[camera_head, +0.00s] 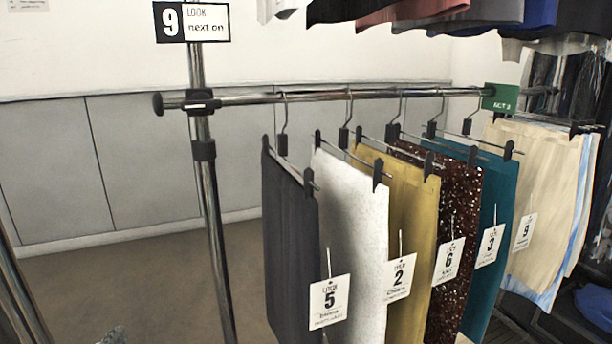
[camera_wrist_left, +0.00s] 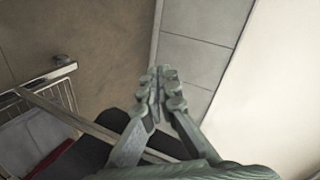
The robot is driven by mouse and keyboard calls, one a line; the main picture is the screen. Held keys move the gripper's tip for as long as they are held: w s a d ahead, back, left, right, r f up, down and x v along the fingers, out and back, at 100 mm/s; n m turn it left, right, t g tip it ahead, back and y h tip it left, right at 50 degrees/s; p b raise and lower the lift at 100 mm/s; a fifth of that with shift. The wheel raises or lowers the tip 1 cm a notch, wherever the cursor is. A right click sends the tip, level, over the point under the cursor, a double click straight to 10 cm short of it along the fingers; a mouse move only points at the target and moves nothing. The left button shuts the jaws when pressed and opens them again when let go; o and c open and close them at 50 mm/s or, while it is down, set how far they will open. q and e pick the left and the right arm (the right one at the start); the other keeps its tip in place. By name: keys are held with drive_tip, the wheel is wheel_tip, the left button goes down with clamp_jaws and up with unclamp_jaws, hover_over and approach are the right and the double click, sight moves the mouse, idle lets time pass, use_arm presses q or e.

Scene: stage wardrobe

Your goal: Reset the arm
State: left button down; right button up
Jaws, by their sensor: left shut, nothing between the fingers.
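The arm itself is mostly outside the head view. My right gripper is in neither view.
A chrome rail (camera_head: 240,99) on an upright post (camera_head: 211,215) carries several tagged garments, from a dark one (camera_head: 288,220) to a beige one (camera_head: 535,180). A wire basket (camera_wrist_left: 50,100) shows in the wrist view. Floor (camera_head: 150,285) left of the post looks clear.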

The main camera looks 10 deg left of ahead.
use_arm(q)
drive_tip(key=s+d+f+n+g+h+p, duration=0.1)
drive_tip(key=s+d+f+n+g+h, duration=0.4)
drive_tip(key=s+d+f, duration=1.3)
wheel_tip(320, 180, down, 2)
drive_tip(key=n+g, duration=0.1)
drive_tip(key=g, duration=0.3)
drive_tip(key=shift+f, duration=0.2)
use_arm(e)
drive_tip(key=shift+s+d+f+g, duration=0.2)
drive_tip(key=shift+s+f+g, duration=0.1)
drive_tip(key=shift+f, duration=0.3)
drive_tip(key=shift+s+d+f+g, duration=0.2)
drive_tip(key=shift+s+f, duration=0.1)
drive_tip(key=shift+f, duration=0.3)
use_arm(q)
drive_tip(key=c, duration=2.3)
unclamp_jaws()
drive_tip(key=shift+w, duration=0.1)
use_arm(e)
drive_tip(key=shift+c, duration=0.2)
